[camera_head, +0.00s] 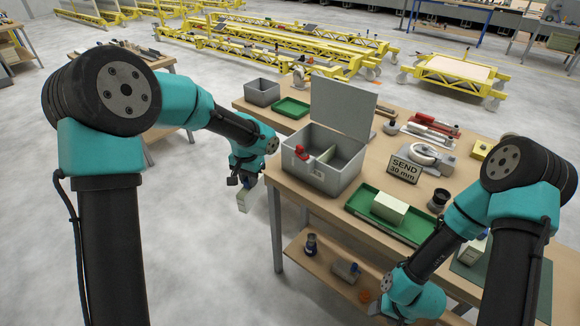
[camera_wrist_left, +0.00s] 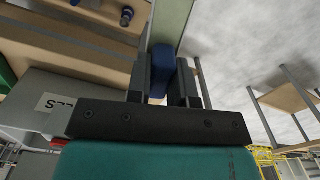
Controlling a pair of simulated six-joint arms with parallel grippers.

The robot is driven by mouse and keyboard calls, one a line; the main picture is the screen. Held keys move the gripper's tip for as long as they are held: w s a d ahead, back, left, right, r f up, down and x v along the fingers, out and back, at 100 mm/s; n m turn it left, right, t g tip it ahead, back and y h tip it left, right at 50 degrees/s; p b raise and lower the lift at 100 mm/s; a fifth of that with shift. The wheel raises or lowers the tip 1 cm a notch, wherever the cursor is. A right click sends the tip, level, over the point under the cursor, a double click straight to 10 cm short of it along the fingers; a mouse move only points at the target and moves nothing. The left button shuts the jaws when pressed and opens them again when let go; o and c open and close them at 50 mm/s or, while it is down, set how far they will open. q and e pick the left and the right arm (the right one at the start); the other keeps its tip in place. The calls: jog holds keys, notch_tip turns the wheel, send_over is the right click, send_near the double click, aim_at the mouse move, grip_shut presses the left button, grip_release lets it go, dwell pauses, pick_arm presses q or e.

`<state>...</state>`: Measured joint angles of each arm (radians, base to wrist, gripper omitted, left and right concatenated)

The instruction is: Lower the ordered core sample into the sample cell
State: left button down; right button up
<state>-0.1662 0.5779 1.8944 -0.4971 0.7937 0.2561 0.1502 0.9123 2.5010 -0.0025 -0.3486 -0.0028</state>
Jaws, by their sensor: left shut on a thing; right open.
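My left gripper (camera_head: 244,183) hangs off the front left of the workbench, over open floor. It is shut on a pale bar (camera_head: 244,202) that points down. In the left wrist view the bar (camera_wrist_left: 174,22) has a blue end (camera_wrist_left: 162,70) between the fingers. My right gripper (camera_head: 376,310) is low at the bottom edge of the head view, small and partly hidden; it is open. A sign (camera_head: 404,170) reads "SEND 30 mm". A grey metal fixture with a ring (camera_head: 430,157) stands behind it; I cannot tell whether this is the sample cell.
A grey box (camera_head: 312,178) with its lid (camera_head: 343,109) raised and a divider inside stands near my left gripper. A green tray (camera_head: 368,208) holds a cream block (camera_head: 389,207). A lower shelf (camera_head: 322,275) carries small items. Yellow trolleys (camera_head: 460,75) stand behind.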

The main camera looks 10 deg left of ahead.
pick_arm(q)
jog(key=w+a+r+n, duration=0.25)
jog(key=a+r, duration=0.25)
jog(key=a, duration=0.7)
jog(key=s+a+r+n, duration=0.1)
jog(key=a+r, duration=0.3)
jog(key=a, duration=0.5)
jog(key=s+a+r+n, duration=0.1)
jog(key=s+a+r, duration=0.3)
jog(key=a, duration=0.6)
jog(key=s+a+r+n, duration=0.1)
jog(key=s+a+r, duration=0.1)
jog(key=a+r, duration=0.4)
jog(key=a, duration=0.3)
jog(key=shift+s+a+r, duration=0.2)
jog(key=shift+s+r, duration=0.05)
jog(key=shift+s, duration=0.15)
jog(key=shift+n, duration=0.25)
